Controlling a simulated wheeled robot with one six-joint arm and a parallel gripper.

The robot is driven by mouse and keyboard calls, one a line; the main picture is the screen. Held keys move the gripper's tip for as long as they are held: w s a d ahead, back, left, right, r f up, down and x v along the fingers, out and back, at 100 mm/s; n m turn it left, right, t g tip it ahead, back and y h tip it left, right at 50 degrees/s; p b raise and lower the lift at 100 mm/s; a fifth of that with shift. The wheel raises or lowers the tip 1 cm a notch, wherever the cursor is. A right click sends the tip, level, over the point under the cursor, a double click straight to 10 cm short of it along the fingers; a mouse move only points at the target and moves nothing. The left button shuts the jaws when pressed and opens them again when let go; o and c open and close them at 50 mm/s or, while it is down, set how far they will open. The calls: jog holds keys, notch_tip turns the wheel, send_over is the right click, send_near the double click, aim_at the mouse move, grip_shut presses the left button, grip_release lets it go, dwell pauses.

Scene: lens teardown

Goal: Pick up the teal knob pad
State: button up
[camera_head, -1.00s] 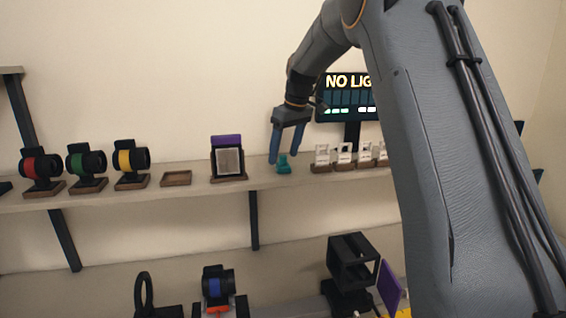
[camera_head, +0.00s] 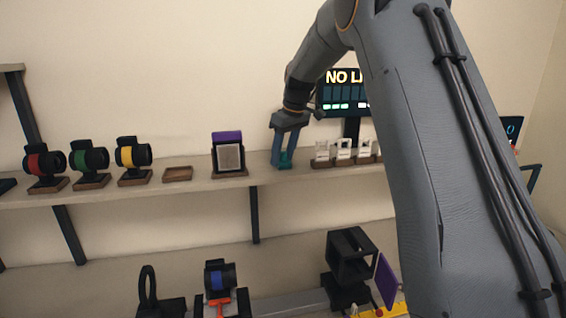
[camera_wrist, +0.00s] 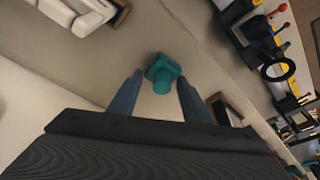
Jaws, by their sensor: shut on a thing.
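The teal knob pad (camera_head: 287,156) is on the long wall shelf, between the purple-topped framed panel and the white pieces. In the wrist view the pad (camera_wrist: 163,70) shows a flat base and a round knob. My gripper (camera_head: 282,165) points down at the shelf and is shut on the pad, with a finger on either side. In the wrist view, the fingertips of my gripper (camera_wrist: 161,79) flank the knob. The fingers hide part of the pad in the head view. I cannot tell whether it is clear of the shelf.
The purple-topped panel (camera_head: 228,155) stands close on the left, and white pieces (camera_head: 343,148) on the right. A brown tray (camera_head: 177,174) and red, green and yellow lens units (camera_head: 133,155) sit farther left. A lit display (camera_head: 345,92) stands behind. A blue lens unit (camera_head: 220,278) is below.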

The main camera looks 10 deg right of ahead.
aim_at(283, 152)
jog(key=shift+r, duration=0.1)
notch_tip(283, 152, up, 10)
jog(key=b, duration=0.4)
jog(key=o, duration=0.4)
jog(key=c, duration=0.3)
jog(key=shift+s, duration=0.1)
